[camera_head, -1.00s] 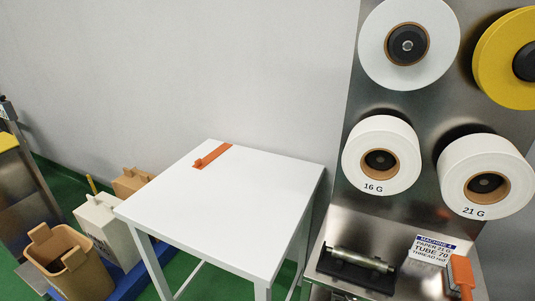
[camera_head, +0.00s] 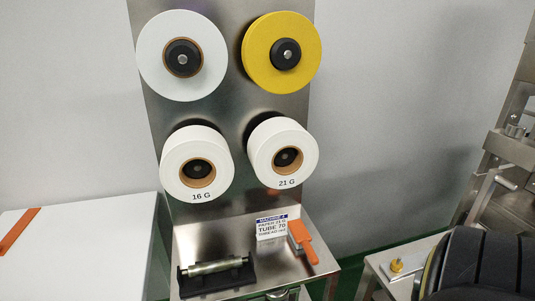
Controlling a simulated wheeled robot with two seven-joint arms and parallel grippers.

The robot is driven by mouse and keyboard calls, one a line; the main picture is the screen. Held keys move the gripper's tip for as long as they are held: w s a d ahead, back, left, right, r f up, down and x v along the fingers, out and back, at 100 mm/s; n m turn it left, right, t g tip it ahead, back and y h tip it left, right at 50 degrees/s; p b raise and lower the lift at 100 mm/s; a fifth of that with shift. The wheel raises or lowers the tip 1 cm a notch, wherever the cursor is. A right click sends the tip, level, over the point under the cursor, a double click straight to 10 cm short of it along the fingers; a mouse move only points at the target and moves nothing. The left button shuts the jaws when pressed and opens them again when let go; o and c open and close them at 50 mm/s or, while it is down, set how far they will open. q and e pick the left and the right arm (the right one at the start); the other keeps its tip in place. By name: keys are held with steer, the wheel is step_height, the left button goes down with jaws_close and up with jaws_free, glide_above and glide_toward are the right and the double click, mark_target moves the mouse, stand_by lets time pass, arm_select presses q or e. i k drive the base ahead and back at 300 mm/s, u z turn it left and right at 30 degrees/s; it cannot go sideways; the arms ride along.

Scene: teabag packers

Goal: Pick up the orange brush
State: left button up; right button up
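An orange brush (camera_head: 306,243) lies on the steel shelf at the foot of the upright roll panel, at the shelf's right side. Its orange handle points to the lower right, and its upper left end is beside a printed sign. Neither of my grippers shows in the head view, and nothing is seen touching the brush.
The steel shelf (camera_head: 210,236) also holds a black stand with a metal roller (camera_head: 216,266) and the sign (camera_head: 271,227). White and yellow rolls hang above. A white table (camera_head: 90,240) at left bears a flat orange piece (camera_head: 17,231). Machinery (camera_head: 490,262) stands at right.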

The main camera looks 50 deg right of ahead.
mark_target(302, 239)
steer(key=z, duration=1.85)
